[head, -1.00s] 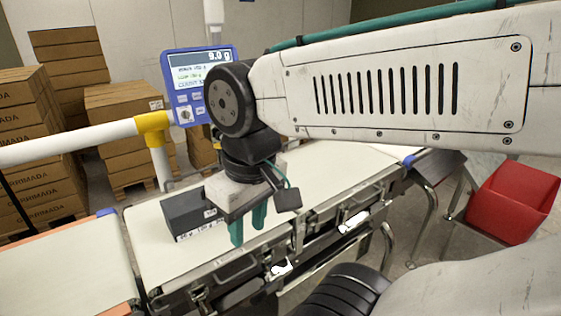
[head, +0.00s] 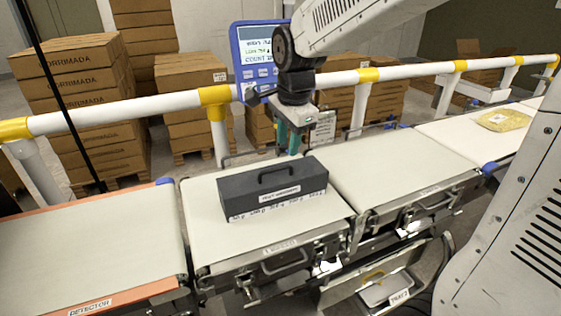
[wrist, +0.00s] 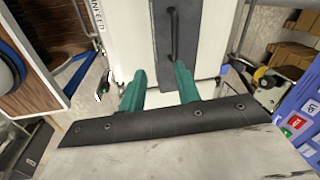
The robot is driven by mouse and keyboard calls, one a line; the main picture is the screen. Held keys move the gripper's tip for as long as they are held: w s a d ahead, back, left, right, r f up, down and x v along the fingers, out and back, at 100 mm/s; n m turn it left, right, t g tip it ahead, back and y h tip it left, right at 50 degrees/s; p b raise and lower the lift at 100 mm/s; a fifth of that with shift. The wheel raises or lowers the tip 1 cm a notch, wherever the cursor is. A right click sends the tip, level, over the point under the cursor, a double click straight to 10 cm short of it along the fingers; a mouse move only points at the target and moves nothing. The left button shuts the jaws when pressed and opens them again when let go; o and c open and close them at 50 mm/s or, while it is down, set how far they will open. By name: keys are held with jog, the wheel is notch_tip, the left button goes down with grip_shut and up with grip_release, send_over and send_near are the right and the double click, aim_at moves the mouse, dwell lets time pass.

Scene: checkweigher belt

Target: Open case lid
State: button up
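A dark grey case (head: 240,197) with a bar handle (head: 279,175) on top sits on the white middle belt, its lid down. A label and a strip of gram markings show on its front. My gripper (head: 293,149) hangs behind the case, toward the railing, with its green fingers pointing down. In the wrist view my gripper (wrist: 160,75) has its two fingers apart with nothing between them. The case (wrist: 190,30) and its handle (wrist: 173,38) lie ahead of the fingertips, apart from them as far as I can tell.
A blue display unit (head: 254,50) stands behind my gripper, and a white and yellow railing (head: 130,112) runs along the back. A yellow packet (head: 503,120) lies on the far right belt. An orange-edged belt (head: 90,240) is at left. Stacked cartons (head: 75,75) stand behind the railing.

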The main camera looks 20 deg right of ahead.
aim_at(279, 169)
jog(key=w+f, duration=0.1)
jog(key=f, duration=0.2)
jog(key=w+f+m, duration=0.1)
jog(key=w+f, duration=0.1)
jog(key=f, duration=0.1)
jog(key=w+f+m, duration=0.1)
jog(key=f, duration=0.1)
jog(key=shift+w+a+f, duration=0.15)
jog(key=shift+w+f, duration=0.05)
jog(key=shift+f, duration=0.2)
jog(key=shift+c, duration=0.3)
grip_shut()
